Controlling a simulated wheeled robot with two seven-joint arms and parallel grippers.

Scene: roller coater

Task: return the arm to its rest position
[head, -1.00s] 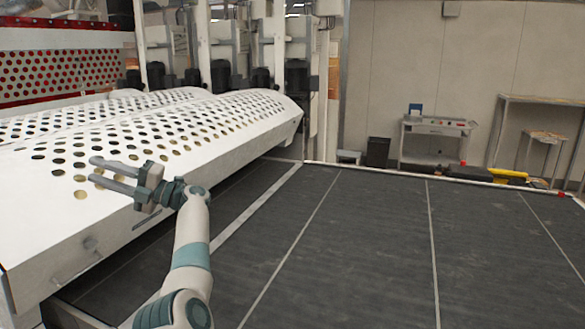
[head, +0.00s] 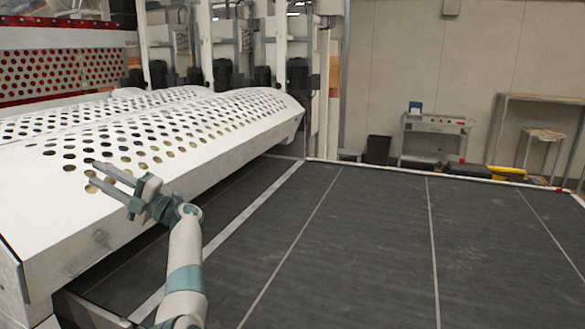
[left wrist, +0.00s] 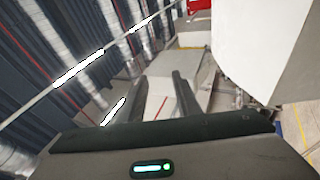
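My left gripper (head: 101,178) is in the head view at the left, in front of the white perforated cover (head: 215,125) of the roller coater. Its two fingers are apart with nothing between them. The forearm rises from the lower edge of the picture. In the left wrist view the two dark fingers of the left gripper (left wrist: 160,98) also stand apart and empty. Whether the gripper touches the cover cannot be told from the head view; it looks clear of it. My right gripper is in neither view.
A dark flat conveyor bed (head: 385,240) with pale lines fills the middle and right. A grey cart (head: 436,125), a black bin (head: 377,149) and a small table (head: 543,138) stand at the back by the wall. The space above the bed is clear.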

